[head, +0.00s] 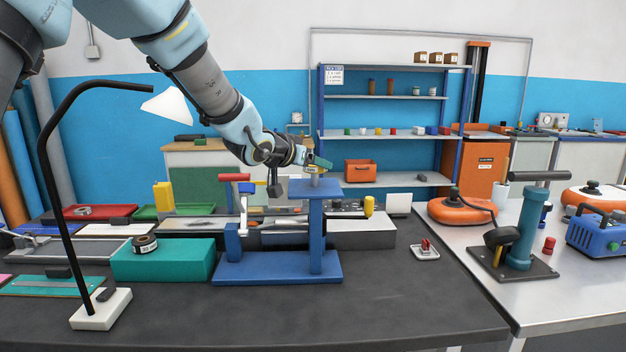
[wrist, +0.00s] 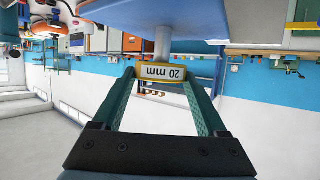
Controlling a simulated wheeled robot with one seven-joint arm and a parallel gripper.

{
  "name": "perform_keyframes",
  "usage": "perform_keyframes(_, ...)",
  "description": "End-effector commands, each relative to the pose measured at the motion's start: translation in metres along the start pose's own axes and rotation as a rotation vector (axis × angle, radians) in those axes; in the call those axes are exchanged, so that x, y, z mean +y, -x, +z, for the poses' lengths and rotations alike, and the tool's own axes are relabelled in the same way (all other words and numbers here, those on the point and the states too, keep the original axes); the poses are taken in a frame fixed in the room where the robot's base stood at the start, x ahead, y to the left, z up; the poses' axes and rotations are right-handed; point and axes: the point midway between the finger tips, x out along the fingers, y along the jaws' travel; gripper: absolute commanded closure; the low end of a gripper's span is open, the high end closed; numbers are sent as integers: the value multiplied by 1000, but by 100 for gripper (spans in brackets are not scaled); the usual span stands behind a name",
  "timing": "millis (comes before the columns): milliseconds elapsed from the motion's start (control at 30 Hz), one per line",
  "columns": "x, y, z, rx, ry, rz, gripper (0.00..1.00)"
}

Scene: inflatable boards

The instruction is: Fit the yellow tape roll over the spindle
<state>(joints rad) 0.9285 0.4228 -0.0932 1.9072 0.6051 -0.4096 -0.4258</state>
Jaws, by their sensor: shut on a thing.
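The yellow tape roll (head: 312,169), labelled "20 mm", is held at the top of the blue stand (head: 316,220). It also shows in the wrist view (wrist: 165,72). My gripper (head: 318,163) is shut on it, with a green finger on each side in the wrist view (wrist: 165,78). The pale spindle (wrist: 163,45) rises from the stand's upper plate and meets the roll's near-plate edge in the picture. A gap shows between roll and plate. I cannot tell whether the roll is around the spindle's tip or just above it; the roll's hole is hidden.
A dark tape roll (head: 145,243) lies on a teal box (head: 165,262) at left. A desk lamp (head: 100,305) stands at front left. A red-handled clamp (head: 236,178) is beside the stand. The dark table front (head: 390,305) is clear.

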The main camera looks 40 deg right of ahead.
Motion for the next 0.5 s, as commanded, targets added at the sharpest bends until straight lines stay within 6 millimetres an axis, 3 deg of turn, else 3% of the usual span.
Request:
perform_keyframes(300, 1, -14, 33, -2, 1, 1, 81)
perform_keyframes(500, 0, -15, 34, 3, 0, 0, 81)
